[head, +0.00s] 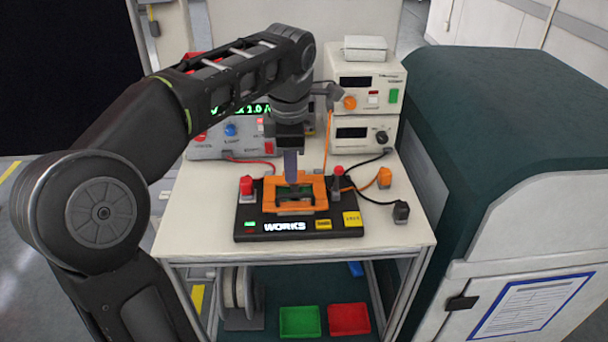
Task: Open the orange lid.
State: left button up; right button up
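The orange lid (321,195) is a frame-shaped piece on a black test base (247,221) marked "WORKS", on the white trolley top. Green shows inside the frame; I cannot tell whether the lid is fully down. My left gripper (291,181) points down over the middle of the lid, its fingertips at or just above it. The fingers overlap into one narrow grey shape, so their opening and any contact are unclear. My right gripper is not in view.
A red knob (246,186) and a red-topped lever (337,176) flank the lid. Cabled clips (384,178) lie at right. Instruments (366,90) stand behind. Green (300,322) and red (349,319) bins sit below. A large green-topped cabinet (500,110) borders the right side.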

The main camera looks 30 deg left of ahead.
aim_at(291, 197)
pick_arm(q)
jog(key=f, duration=0.5)
jog(key=w+a+f, duration=0.1)
jog(key=f, duration=0.1)
jog(key=shift+f, duration=0.3)
jog(key=shift+c, duration=0.4)
grip_shut()
dwell(1.1)
